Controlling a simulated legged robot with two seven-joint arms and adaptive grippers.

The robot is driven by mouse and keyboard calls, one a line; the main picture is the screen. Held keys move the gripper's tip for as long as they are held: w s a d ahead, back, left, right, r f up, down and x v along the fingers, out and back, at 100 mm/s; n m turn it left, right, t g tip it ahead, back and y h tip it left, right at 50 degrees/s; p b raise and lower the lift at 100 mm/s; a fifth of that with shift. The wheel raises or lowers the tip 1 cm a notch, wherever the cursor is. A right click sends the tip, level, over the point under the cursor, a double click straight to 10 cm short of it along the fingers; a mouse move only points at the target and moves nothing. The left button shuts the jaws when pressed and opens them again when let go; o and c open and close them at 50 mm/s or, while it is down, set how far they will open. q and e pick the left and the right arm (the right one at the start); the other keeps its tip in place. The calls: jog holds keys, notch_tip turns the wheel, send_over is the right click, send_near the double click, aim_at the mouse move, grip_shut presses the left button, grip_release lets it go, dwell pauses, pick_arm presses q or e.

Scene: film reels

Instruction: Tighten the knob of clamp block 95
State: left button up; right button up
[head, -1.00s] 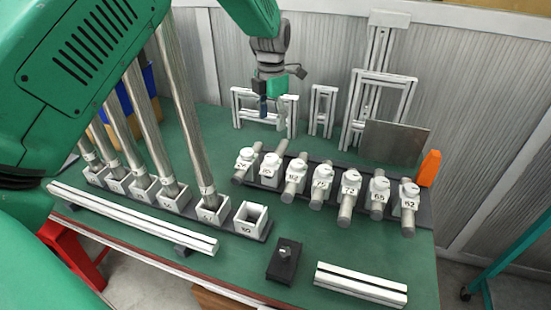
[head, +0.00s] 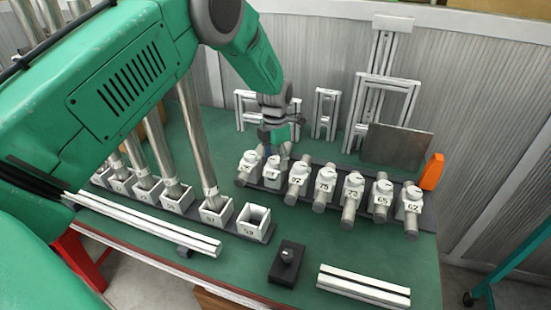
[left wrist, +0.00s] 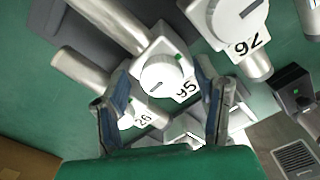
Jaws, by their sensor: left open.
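Clamp block 95 (head: 271,174) is a white block with a round white knob, second from the left in the row of clamp blocks. In the left wrist view its knob (left wrist: 165,75) has a dark slot and a green mark beside it. My left gripper (head: 276,150) is right above this block. In the left wrist view the open left gripper (left wrist: 162,82) has one finger on each side of the knob; I cannot tell whether they touch it. Block 26 (left wrist: 134,112) is partly hidden behind the left finger. My right gripper is not in view.
Block 92 (head: 298,177) stands close on the right of block 95, with several more numbered blocks beyond. White square sockets (head: 253,222), some holding upright tubes, stand in front. A black knob box (head: 287,262) and a white rail (head: 363,286) lie nearer.

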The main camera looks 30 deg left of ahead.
pick_arm(q)
jog(key=c, duration=1.1)
jog(key=shift+c, duration=0.2)
